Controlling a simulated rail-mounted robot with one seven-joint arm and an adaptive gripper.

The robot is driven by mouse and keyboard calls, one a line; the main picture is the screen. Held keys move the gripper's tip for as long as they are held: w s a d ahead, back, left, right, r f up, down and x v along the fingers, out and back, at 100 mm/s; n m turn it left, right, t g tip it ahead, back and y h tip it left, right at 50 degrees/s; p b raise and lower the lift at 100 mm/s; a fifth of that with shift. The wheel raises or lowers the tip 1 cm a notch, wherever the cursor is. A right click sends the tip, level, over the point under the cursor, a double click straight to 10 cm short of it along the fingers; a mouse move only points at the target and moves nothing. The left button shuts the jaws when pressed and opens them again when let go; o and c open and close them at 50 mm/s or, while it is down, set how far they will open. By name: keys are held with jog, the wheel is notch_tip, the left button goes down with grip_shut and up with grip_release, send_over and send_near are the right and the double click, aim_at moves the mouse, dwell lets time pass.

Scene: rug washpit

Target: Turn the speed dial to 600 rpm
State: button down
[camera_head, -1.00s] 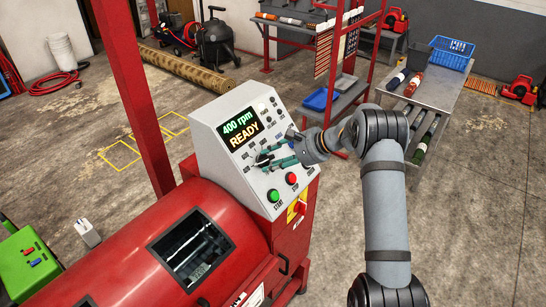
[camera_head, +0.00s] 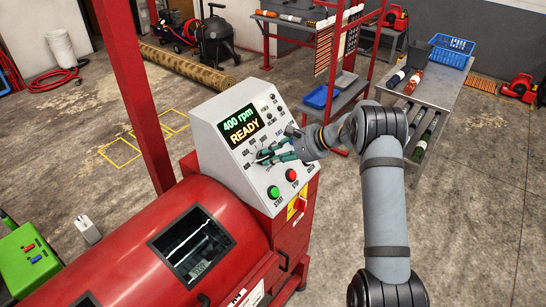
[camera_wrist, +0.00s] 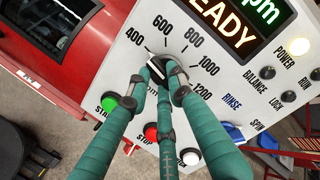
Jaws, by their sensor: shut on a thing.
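The speed dial (camera_wrist: 157,67) sits on the pale sloped control panel (camera_wrist: 233,85), ringed by marks 400, 600, 800, 1000 and 1200. My gripper (camera_wrist: 163,74) has teal fingers shut around the dial and covering much of it. A pale line on the dial points up and left, seemingly between 400 and 600; the exact mark is hard to tell. The display (camera_head: 240,127) reads 400 rpm, READY. In the head view my gripper (camera_head: 266,157) reaches the panel from the right and hides the dial.
The green start button (camera_head: 273,192) and red stop button (camera_head: 291,175) are just below the dial, close to my fingers. Power, run, balance and lock lights line the panel's right side. The red drum machine (camera_head: 150,260) lies left of and below the panel.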

jog(key=shift+f+m+b, duration=0.15)
jog(key=shift+m+b, duration=0.25)
jog(key=shift+b, duration=0.2)
jog(key=shift+m+b, duration=0.3)
jog(key=shift+b, duration=0.05)
jog(key=shift+f+m+t+y+b, duration=0.1)
jog(key=shift+m+t+y+b, duration=0.2)
jog(key=shift+m+b, duration=0.9)
jog(key=shift+s+a+r+m+t+b, duration=0.1)
jog(key=shift+r+m+t+b, duration=0.05)
jog(key=shift+m+b, duration=0.8)
jog(key=shift+r+m+t+b, duration=0.15)
jog(key=shift+m+b, duration=0.4)
jog(key=shift+m, duration=0.7)
jog(key=c, duration=1.5)
grip_release()
jog(key=shift+c, duration=0.2)
jog(key=v, duration=1.2)
